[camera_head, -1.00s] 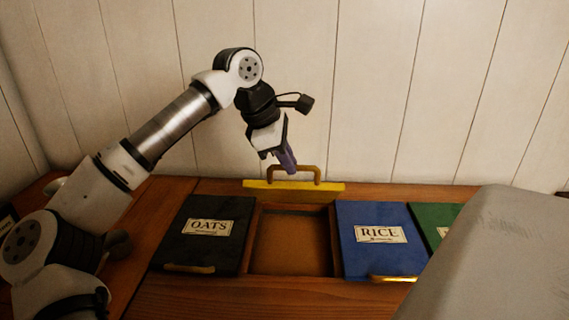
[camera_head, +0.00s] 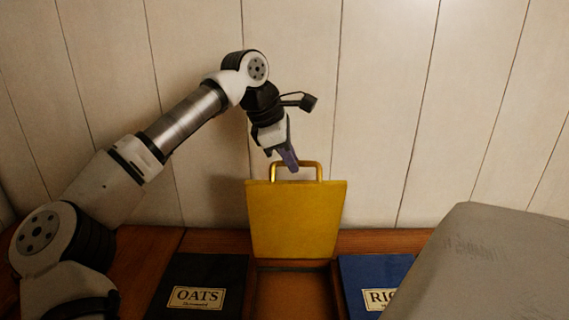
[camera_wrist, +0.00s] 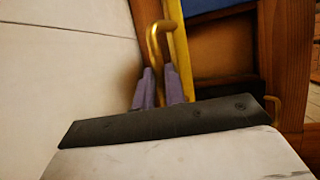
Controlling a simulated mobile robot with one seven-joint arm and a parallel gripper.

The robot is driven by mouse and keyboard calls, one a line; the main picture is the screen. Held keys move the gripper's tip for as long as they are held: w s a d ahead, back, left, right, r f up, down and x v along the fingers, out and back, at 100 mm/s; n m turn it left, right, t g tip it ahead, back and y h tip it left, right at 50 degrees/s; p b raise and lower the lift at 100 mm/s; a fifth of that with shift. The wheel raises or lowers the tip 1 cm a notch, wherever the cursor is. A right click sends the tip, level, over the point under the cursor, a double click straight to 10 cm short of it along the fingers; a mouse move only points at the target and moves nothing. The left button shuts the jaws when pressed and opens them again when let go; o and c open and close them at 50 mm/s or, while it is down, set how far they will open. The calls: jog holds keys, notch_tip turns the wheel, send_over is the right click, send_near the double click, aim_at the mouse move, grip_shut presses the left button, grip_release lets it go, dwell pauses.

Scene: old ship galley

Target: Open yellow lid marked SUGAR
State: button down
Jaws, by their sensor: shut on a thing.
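The yellow lid (camera_head: 297,220) stands about upright at the back edge of its opening, with its broad plain face toward the head camera. No SUGAR marking shows on this face. Its brass handle (camera_head: 319,172) is at the top edge. My gripper (camera_head: 291,162), with purple fingers, is shut on this handle. In the wrist view the fingers (camera_wrist: 160,82) are at the handle (camera_wrist: 154,42), and the lid (camera_wrist: 182,55) shows as a narrow yellow strip. The open bin (camera_head: 293,291) below is partly cut off by the picture's lower edge.
A black OATS lid (camera_head: 198,275) lies closed left of the bin, and a blue RICE lid (camera_head: 372,275) lies closed at right. A pale panelled wall (camera_head: 380,120) rises close behind the lid. A grey bulky shape (camera_head: 490,265) covers the lower right.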

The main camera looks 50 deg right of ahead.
jog(key=w+d+f, duration=0.1)
jog(key=w+d, duration=0.6)
jog(key=d, duration=0.1)
jog(key=shift+f+p, duration=0.3)
jog(key=shift+p, duration=0.1)
jog(key=shift+w, duration=0.1)
jog(key=c, duration=1.5)
grip_release()
jog(key=shift+w+d, duration=0.1)
jog(key=shift+d, duration=0.1)
jog(key=shift+o, duration=0.2)
jog(key=shift+a+r, duration=0.1)
jog(key=shift+r, duration=0.1)
jog(key=v, duration=1.2)
